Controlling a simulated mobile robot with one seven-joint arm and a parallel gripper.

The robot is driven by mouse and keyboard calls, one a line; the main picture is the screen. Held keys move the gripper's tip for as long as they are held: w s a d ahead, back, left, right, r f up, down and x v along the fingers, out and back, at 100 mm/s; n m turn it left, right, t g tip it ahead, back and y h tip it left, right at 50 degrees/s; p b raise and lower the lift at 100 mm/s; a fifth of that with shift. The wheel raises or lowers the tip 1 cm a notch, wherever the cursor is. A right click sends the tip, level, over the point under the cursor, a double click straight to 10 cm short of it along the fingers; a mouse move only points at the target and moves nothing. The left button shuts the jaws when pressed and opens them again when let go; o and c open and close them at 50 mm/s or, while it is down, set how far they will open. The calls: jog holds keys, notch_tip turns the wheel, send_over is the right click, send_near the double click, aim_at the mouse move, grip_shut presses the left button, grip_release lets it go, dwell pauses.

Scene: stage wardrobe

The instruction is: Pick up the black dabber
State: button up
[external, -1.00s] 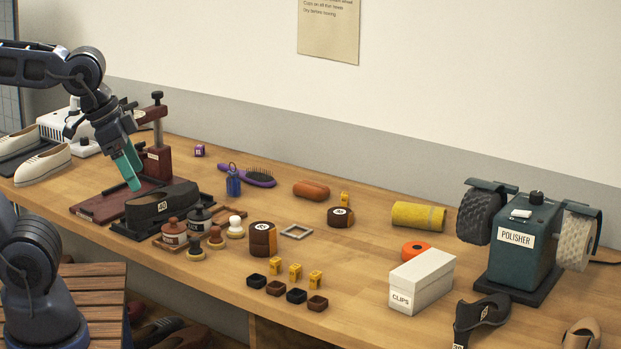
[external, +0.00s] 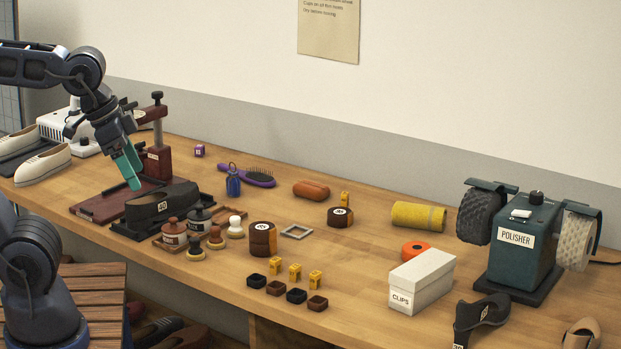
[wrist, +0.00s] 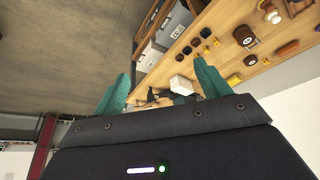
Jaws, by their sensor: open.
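Small dabbers with pale round bases stand on the bench in the external view. The one with the darkest knob (external: 195,246) looks like the black dabber, though its colour is hard to tell from dark brown. Beside it are a red-brown dabber (external: 216,238) and a white one (external: 235,227). My gripper (external: 135,186) is open and empty, with teal fingers pointing down, above the dark red press board and well to the left of the dabbers. In the wrist view, my gripper (wrist: 163,82) shows its two fingers wide apart with nothing between them.
The red press (external: 157,163) rises close behind my gripper. Small open boxes (external: 257,281) lie to the right of the dabbers.

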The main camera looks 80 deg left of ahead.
jog(key=shift+c, duration=0.5)
jog(key=n+g+h, duration=0.2)
jog(key=n+g, duration=0.3)
jog(key=n, duration=1.3)
send_over(194, 239)
jog(key=a, duration=0.2)
notch_tip(194, 239, down, 22)
jog(key=f, duration=0.4)
jog(key=shift+s+d+f, duration=0.1)
jog(key=shift+d+f, duration=0.1)
jog(key=shift+f, duration=0.15)
jog(key=shift+d+f, duration=0.25)
jog(key=shift+f, duration=0.75)
jog(key=shift+d+f, duration=0.3)
jog(key=shift+f, duration=0.7)
jog(key=shift+d+f, duration=0.25)
jog(key=shift+f, duration=0.75)
